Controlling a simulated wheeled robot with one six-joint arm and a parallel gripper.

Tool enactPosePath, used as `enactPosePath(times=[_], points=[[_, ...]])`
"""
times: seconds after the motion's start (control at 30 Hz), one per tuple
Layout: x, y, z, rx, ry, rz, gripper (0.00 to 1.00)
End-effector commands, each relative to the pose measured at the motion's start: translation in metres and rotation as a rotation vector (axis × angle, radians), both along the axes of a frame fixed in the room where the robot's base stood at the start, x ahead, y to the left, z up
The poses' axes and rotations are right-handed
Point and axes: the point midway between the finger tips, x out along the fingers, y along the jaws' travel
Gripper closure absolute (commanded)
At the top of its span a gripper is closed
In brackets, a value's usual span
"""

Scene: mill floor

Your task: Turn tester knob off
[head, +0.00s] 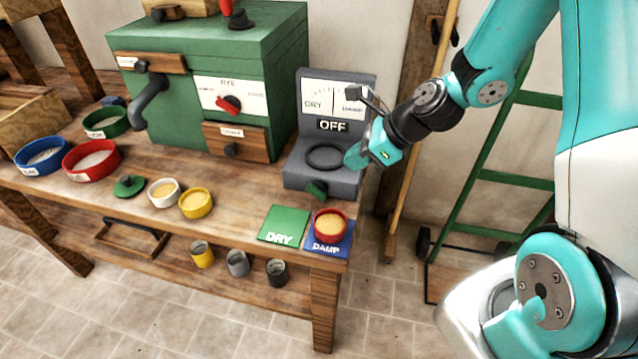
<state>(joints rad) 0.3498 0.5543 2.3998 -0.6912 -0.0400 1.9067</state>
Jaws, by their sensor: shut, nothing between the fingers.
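The grey tester (293,177) stands at the right end of the workbench. Its upright panel has a dial marked DRY and DAMP, and a label (333,125) below it reads OFF. A dark ring (325,157) lies on its flat top. The green tester knob (316,189) is on its low front face, and its exact turn is hard to read. My gripper (352,161) is shut and empty, at the right side of the tester's flat top, above and to the right of the knob. I cannot tell whether it touches the tester.
A green mill (280,60) with a red knob (228,104) stands left of the tester. In front are a green DRY mat (283,222) and a blue DAMP mat (318,248) bearing a red bowl (330,224). Several bowls sit at left. A green ladder (490,150) leans behind my arm.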

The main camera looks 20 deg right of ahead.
Motion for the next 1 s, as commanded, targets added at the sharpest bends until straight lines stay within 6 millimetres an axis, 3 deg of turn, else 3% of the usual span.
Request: enactPosePath(times=[0.2, 0.5, 1.0], points=[[0.018, 0.027, -0.038, -0.001, 0.003, 0.007, 1.00], [0.038, 0.053, -0.073, -0.001, 0.001, 0.004, 1.00], [0.042, 0.061, -0.082, -0.003, 0.000, 0.004, 1.00]])
